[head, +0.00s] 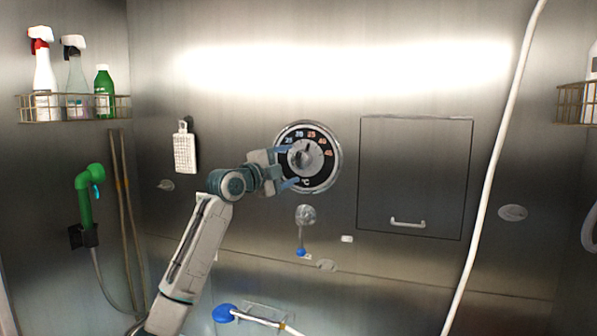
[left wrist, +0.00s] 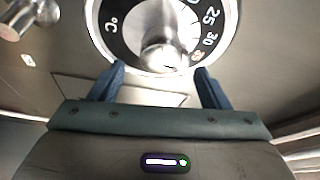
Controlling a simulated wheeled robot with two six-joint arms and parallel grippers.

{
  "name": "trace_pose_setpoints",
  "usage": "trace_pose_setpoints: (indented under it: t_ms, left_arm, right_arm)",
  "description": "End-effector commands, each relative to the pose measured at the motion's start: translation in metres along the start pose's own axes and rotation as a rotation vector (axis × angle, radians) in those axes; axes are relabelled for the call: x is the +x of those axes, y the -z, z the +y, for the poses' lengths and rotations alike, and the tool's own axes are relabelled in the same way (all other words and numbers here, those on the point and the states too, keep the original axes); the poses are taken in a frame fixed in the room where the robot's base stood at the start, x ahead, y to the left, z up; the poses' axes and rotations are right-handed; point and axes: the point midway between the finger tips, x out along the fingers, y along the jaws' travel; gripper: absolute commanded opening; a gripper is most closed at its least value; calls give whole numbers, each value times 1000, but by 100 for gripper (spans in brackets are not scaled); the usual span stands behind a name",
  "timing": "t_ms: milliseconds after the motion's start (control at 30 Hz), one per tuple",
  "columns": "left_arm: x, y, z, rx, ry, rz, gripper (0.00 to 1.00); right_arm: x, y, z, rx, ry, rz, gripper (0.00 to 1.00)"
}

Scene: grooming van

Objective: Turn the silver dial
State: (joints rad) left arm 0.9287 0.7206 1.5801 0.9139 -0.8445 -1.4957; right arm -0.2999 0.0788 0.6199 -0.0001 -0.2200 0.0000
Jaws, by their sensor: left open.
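The silver dial (head: 303,157) is a round knob at the centre of a black temperature ring on the steel back wall. The ring carries numbers and a °C mark. My left gripper (head: 284,168) is open in front of the dial, coming in from the lower left. In the left wrist view the knob (left wrist: 163,50) shows just beyond and between the two blue fingertips (left wrist: 158,80). The fingers are spread to either side of it. I cannot tell whether either finger touches the knob. My right gripper is not in view.
A small lever valve (head: 305,216) sits below the dial. A square panel with a handle (head: 408,222) is to its right. A white hose (head: 490,170) hangs farther right. A white brush (head: 184,150) hangs left of the dial. A basket of bottles (head: 75,107) is upper left.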

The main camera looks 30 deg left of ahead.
Motion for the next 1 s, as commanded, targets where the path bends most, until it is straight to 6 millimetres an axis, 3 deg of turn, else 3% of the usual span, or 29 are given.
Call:
trace_pose_setpoints:
  t_ms: [100, 300, 1000]
  left_arm:
    - [-24, -1, 4, 5, 0, -1, 70]
    - [-45, -1, 1, 2, 1, -1, 70]
    - [-49, 0, -3, -1, 0, 0, 70]
  right_arm:
    - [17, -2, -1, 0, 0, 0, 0]
    - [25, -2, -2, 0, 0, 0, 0]
    - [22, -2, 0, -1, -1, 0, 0]
